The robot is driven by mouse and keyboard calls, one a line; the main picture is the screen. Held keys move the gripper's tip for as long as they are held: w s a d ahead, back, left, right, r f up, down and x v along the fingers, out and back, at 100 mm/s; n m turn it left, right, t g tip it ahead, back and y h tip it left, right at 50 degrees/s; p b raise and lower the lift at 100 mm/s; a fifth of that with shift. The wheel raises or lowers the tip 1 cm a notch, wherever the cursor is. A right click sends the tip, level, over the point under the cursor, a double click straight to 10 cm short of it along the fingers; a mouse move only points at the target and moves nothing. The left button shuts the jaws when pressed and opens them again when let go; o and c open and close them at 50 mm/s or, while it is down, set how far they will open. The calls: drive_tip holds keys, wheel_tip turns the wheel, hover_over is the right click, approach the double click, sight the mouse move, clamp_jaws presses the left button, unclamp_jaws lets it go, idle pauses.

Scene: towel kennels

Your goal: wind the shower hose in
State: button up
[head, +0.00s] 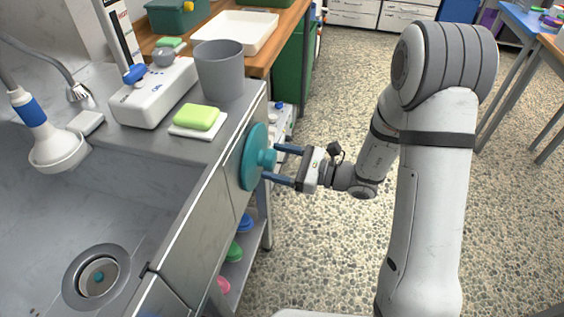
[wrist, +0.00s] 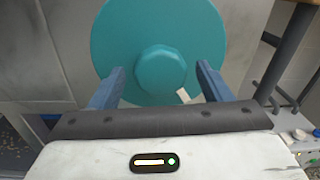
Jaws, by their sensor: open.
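A teal round disc (head: 252,158) with a raised central knob is mounted on the grey front panel of the sink counter. In the wrist view the disc (wrist: 115,40) fills the upper middle, and its ridged knob (wrist: 161,72) faces me. My gripper (head: 271,164) is open, with its two blue fingers pointing at the disc. In the wrist view the fingers (wrist: 160,78) stand to the left and right of the knob; I cannot tell whether they touch it. A shower head (head: 58,148) with a blue collar and grey hose rests at the sink's left side.
A grey cup (head: 219,70), a green soap (head: 197,117) on a white dish and a white device (head: 153,93) stand on the counter above the disc. A drain (head: 97,277) lies in the sink. A shelf with coloured bowls (head: 234,250) is below. The speckled floor behind my gripper is clear.

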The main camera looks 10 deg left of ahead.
drive_tip(key=shift+c, duration=0.5)
drive_tip(key=c, duration=1.2)
drive_tip(key=shift+d, duration=0.4)
drive_tip(key=shift+c, duration=0.5)
drive_tip(key=shift+a+r+m+p, duration=0.1)
drive_tip(key=shift+r+m+p, duration=0.1)
drive_tip(key=shift+m+p, duration=0.15)
